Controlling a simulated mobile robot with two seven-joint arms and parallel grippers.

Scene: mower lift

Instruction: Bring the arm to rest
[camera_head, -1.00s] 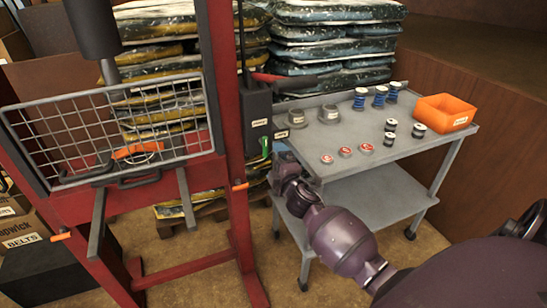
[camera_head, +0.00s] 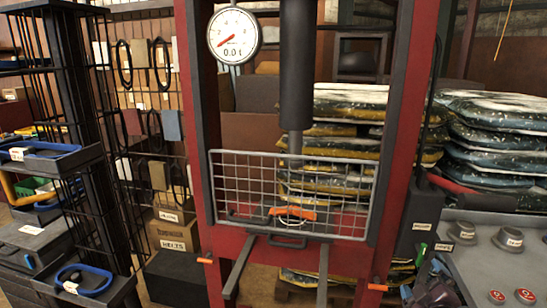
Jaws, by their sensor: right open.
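My right gripper (camera_head: 434,290) shows at the bottom of the head view, dark and partly cut off by the lower edge. It is between the red press frame's right post (camera_head: 408,150) and the grey cart (camera_head: 470,262). It is open, and I see nothing held in it. Most of my right arm is out of the picture. My left gripper is not in view.
The press has a wire guard (camera_head: 345,190), a dark ram (camera_head: 297,70) and a gauge (camera_head: 234,36). Black racks (camera_head: 80,120) stand left, stacked bags (camera_head: 500,140) right.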

